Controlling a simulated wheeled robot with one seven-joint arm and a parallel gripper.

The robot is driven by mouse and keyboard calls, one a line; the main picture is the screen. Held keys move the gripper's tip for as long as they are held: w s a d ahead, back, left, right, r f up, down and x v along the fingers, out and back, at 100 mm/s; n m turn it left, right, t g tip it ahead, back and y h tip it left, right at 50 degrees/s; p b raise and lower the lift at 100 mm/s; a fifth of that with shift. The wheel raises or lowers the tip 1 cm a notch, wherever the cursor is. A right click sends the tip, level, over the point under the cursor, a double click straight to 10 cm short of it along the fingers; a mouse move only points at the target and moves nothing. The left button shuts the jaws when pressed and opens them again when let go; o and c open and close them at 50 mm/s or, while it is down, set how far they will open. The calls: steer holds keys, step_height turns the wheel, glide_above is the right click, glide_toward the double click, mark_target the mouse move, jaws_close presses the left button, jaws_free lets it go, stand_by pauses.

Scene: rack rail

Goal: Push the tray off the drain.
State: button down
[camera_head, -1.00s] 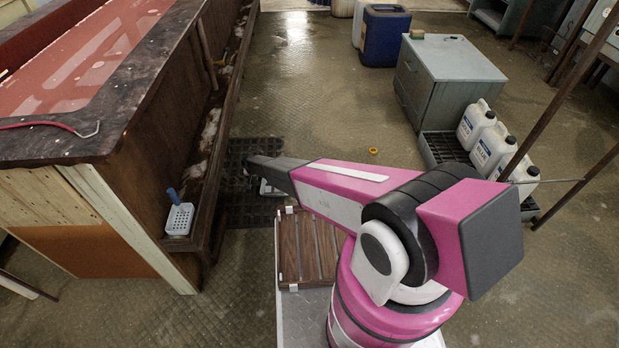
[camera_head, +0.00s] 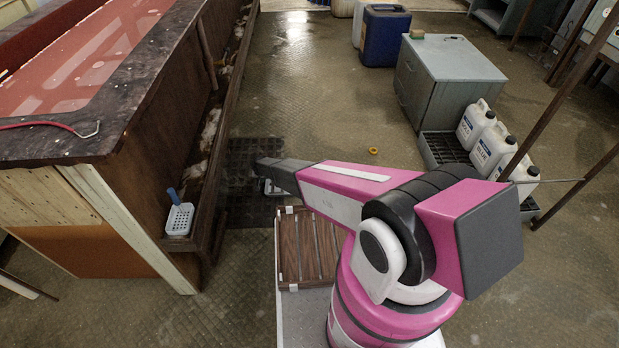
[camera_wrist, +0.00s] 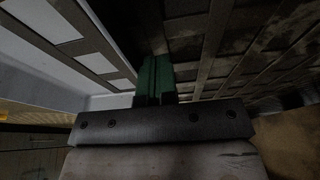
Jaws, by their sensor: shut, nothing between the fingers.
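The tray (camera_head: 274,188) is a pale, low piece beside the dark drain grating (camera_head: 241,188) in the head view, mostly hidden by my arm. In the wrist view a light surface with rectangular openings, apparently the tray (camera_wrist: 40,62), fills the left side. The dark grid of the drain (camera_wrist: 215,35) lies to the right. My gripper (camera_wrist: 154,68) has green fingers, shut and empty, low beside the tray's edge. I cannot tell whether they touch it. In the head view my gripper is hidden beneath the arm.
A long wooden counter with a trough (camera_head: 207,215) borders the drain on the left; a perforated blue-handled scoop (camera_head: 180,219) rests on it. White jugs (camera_head: 492,148) and a grey cabinet (camera_head: 450,75) stand right. A yellow ring (camera_head: 373,151) lies on open floor.

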steer(key=shift+s+d, duration=0.2)
steer(key=shift+d, duration=4.1)
steer(key=shift+s+d, duration=0.15)
steer(key=shift+d, duration=4.2)
steer(key=shift+s+d, duration=0.2)
steer(key=shift+d, duration=4.1)
steer(key=shift+w+a+r, duration=0.1)
steer(key=shift+a+r, duration=0.4)
steer(key=shift+a, duration=0.65)
steer(key=shift+a+r, duration=0.5)
steer(key=shift+a, duration=0.65)
steer(key=shift+w+a+r, duration=0.1)
steer(key=shift+a+r, duration=0.4)
steer(key=shift+a, duration=0.65)
